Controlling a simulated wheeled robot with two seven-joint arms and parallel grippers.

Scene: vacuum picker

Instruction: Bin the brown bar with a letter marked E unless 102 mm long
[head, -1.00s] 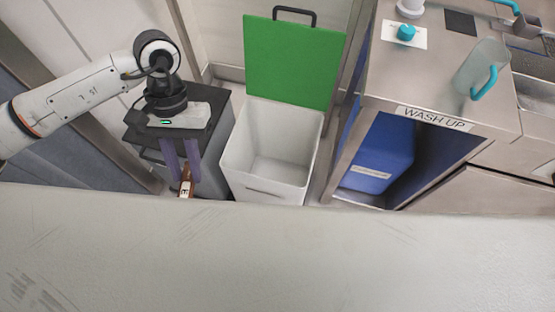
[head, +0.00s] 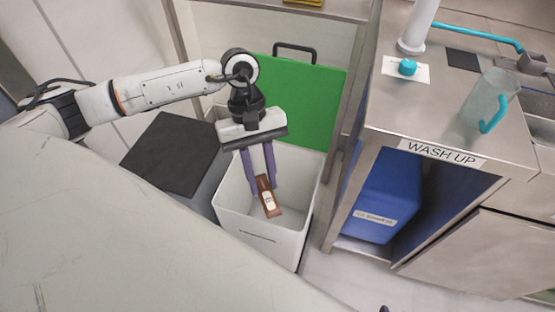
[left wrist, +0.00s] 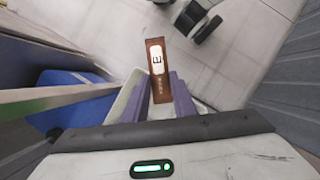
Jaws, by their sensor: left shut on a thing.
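The brown bar (head: 268,197) has a white label, and in the left wrist view its label shows a letter E (left wrist: 157,58). My left gripper (head: 262,184) is shut on the bar and holds it tilted over the open mouth of the white bin (head: 243,222). It also shows in the left wrist view (left wrist: 160,92), with the bar between its purple fingers. The bin's green lid (head: 308,100) stands open behind it. The bin's floor is partly hidden by the gripper and bar. The bar's length cannot be read. Only a small dark tip at the bottom edge may be my right gripper.
A dark-topped grey box (head: 175,152) stands left of the bin. Right of it is a steel counter marked WASH UP (head: 442,152), with a blue container (head: 385,200) beneath. A clear jug (head: 490,102) with a teal handle stands on the counter.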

